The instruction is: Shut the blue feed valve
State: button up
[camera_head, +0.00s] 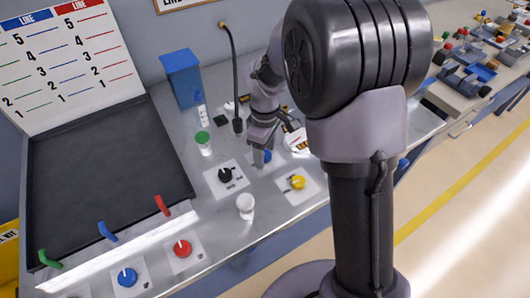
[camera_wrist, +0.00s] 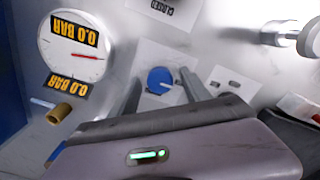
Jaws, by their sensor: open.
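A blue round knob (camera_head: 267,157) sits on a white plate on the bench, partly hidden by my gripper (camera_head: 262,147). In the wrist view the blue knob (camera_wrist: 160,80) lies between the two open fingers of my gripper (camera_wrist: 160,84). Its pale pointer mark runs roughly sideways across the picture. I cannot tell whether the fingers touch it. A second blue knob (camera_head: 127,277) is on a plate at the front left, below a blue lever-like spout (camera_head: 107,232). I cannot read which knob is labelled feed.
Black (camera_head: 225,175), yellow (camera_head: 298,182) and red (camera_head: 182,248) knobs stand nearby. A white cup (camera_head: 245,207) and a green-topped cup (camera_head: 203,143) stand on the bench. A gauge (camera_wrist: 72,45) reads 0.0 BAR.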

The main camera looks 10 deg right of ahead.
grip_shut()
